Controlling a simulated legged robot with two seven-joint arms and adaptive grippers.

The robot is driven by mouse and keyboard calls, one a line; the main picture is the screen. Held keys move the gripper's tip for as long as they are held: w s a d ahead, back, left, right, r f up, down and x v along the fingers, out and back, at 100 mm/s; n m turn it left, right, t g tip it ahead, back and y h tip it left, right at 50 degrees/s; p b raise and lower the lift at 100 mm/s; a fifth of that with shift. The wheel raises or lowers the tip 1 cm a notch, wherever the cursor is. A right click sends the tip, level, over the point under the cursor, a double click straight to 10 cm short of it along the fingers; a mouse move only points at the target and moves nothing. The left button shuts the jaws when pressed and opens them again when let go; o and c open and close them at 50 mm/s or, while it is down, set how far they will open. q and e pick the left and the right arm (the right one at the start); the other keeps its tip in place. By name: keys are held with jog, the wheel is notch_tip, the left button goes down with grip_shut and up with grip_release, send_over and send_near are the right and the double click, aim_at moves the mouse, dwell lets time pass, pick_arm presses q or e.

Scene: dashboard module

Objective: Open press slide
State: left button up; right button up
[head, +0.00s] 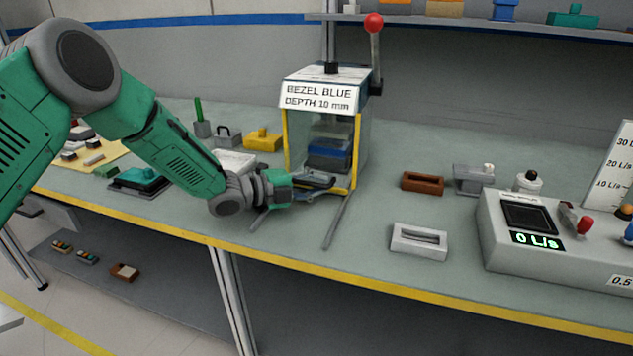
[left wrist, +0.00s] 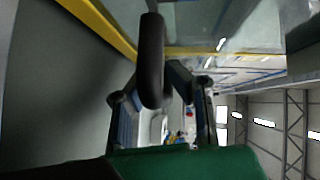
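The press (head: 357,140) stands on the bench, with yellow edges, clear panels and the sign "BEZEL BLUE DEPTH 10 mm". A lever with a red knob (head: 374,23) stands up at its right. A blue block (head: 330,150) shows inside, behind the clear front. Two grey rails (head: 338,222) reach out from the press's foot toward the bench edge. My left gripper (head: 318,187) is low at the press's front, between the rails. In the left wrist view a dark rounded handle (left wrist: 152,60) lies between its fingers; I cannot tell whether they touch it. My right gripper is out of view.
Right of the press are a brown holder (head: 423,182), a light grey slotted block (head: 419,241) and a console (head: 560,235) reading "0 L/s". A yellow block (head: 263,139) and a white tray (head: 235,161) lie to the left. A shelf (head: 470,22) runs above.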

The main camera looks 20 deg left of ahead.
pick_arm(q)
jog(key=shift+w+a+r, duration=0.1)
jog(key=shift+a+r, duration=0.05)
jog(key=shift+a, duration=0.45)
jog(key=v, duration=1)
jog(key=shift+s+a, duration=0.15)
jog(key=shift+s, duration=0.3)
jog(key=shift+s+a, duration=0.2)
jog(key=shift+a, duration=0.1)
